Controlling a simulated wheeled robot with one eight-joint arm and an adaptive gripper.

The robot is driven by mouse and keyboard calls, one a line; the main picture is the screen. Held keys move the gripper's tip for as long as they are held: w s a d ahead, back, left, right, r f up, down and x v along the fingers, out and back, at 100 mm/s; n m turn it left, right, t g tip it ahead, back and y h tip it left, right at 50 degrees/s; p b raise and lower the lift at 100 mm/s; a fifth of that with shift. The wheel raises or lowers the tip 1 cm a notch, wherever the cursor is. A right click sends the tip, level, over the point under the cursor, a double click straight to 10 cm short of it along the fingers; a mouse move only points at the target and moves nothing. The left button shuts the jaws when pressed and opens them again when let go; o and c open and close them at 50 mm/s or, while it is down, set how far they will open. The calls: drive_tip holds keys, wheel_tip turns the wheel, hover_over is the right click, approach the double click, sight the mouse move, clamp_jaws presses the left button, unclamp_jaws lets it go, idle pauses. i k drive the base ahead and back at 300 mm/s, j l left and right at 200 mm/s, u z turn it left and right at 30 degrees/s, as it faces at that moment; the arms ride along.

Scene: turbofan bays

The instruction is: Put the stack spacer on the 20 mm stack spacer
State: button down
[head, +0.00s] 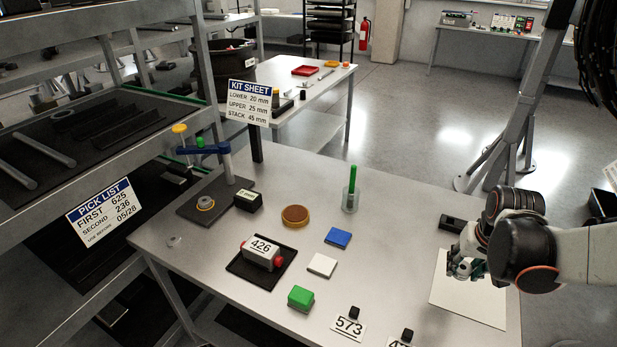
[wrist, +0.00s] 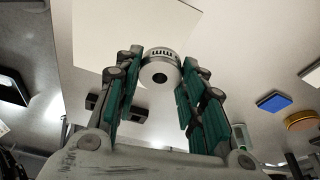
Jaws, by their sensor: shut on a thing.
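My gripper (head: 462,268) is at the right of the table in the head view, low over a pale square sheet (head: 470,297). In the wrist view my gripper (wrist: 162,66) is shut on a silvery round stack spacer (wrist: 160,72) with a central hole. Lettering ending in "mm" shows on its side; the number is not readable. The fingers hide the spacer in the head view. A small grey round piece (head: 175,241) lies near the table's left edge, far from my gripper; I cannot tell whether it is the 20 mm stack spacer.
A blue-armed stand (head: 205,150) rises from a dark plate with a ring (head: 205,203). Blue (head: 338,237), white (head: 322,265) and green (head: 301,297) blocks, a 426 box (head: 262,252), and a green-stick holder (head: 351,195) occupy the middle. A black block (head: 453,224) lies beside the sheet.

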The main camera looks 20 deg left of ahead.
sight(204, 199)
drive_tip(key=j+z, duration=0.2)
drive_tip(key=j, duration=2.45)
